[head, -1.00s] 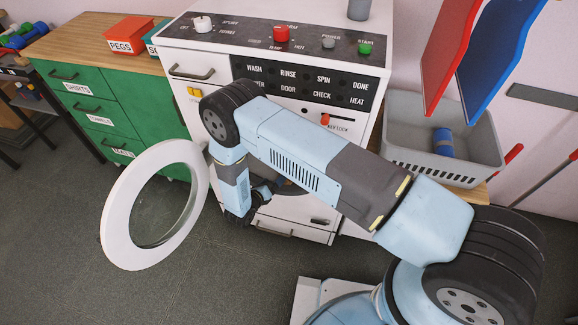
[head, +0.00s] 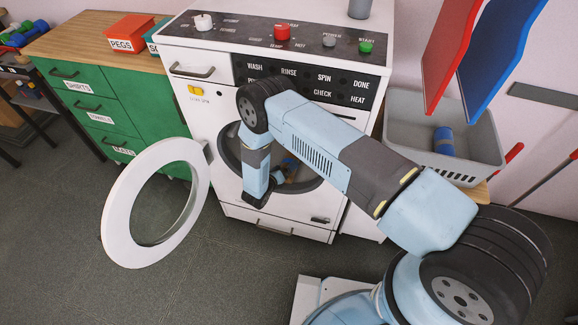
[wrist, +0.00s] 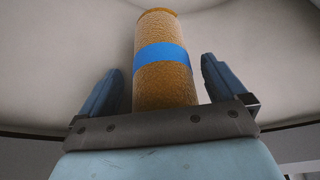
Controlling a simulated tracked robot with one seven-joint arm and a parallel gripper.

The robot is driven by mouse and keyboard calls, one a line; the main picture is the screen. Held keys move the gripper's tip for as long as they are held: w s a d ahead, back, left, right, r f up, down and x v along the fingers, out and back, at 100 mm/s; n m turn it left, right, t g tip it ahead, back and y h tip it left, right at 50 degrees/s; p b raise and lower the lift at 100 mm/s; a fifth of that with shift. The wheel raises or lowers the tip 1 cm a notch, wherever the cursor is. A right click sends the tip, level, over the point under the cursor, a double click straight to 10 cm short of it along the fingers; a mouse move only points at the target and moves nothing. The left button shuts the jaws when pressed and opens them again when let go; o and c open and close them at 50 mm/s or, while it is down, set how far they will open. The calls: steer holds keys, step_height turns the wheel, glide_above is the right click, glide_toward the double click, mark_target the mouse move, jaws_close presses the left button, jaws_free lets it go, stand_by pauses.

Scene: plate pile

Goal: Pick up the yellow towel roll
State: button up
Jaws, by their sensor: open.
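The yellow towel roll (wrist: 163,80) with a blue band stands out in the wrist view against a pale curved drum wall. It lies between the two blue fingers of my gripper (wrist: 158,95), with visible gaps on both sides. My gripper is open and does not clamp the roll. In the head view my wrist hangs in front of the washer's round opening, and my gripper (head: 281,174) reaches into it, partly hidden by my arm. The roll cannot be made out clearly in the head view.
The round washer door (head: 116,208) stands swung open at the left. The opening's rim (head: 226,150) surrounds my gripper closely. A grey basket (head: 408,115) with a blue roll (head: 443,141) stands at the right. Green drawers (head: 138,99) are at the left.

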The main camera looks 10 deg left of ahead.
steer(key=c, duration=1.2)
steer(key=shift+o, duration=0.2)
steer(key=shift+r, duration=0.1)
